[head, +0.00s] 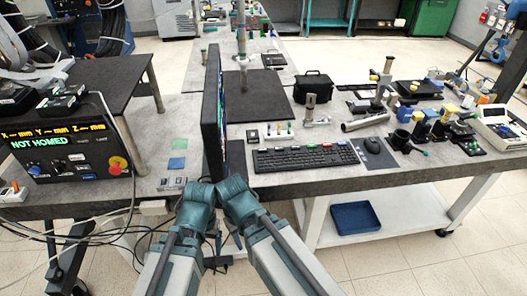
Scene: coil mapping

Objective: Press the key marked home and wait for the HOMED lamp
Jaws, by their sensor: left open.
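A black control box (70,152) stands at the left end of the bench. Its display (42,142) has yellow X, Y and Z lines with dashes and reads NOT HOMED in green. A red knob on a yellow base (117,166) sits at its right side. No key marked home can be read. A black keyboard (305,158) with some red and green keys lies mid-bench; its labels are too small. My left gripper (199,194) is open at the bench's front edge, apart from the box and keyboard. My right gripper (236,189) is close beside it; its fingers are unclear.
A thin upright screen (213,112), seen nearly edge-on, stands between box and keyboard. A mouse (372,145) lies right of the keyboard. A black case (313,88), a metal tube (365,122) and several mounts crowd the right side. Cables hang at the left front.

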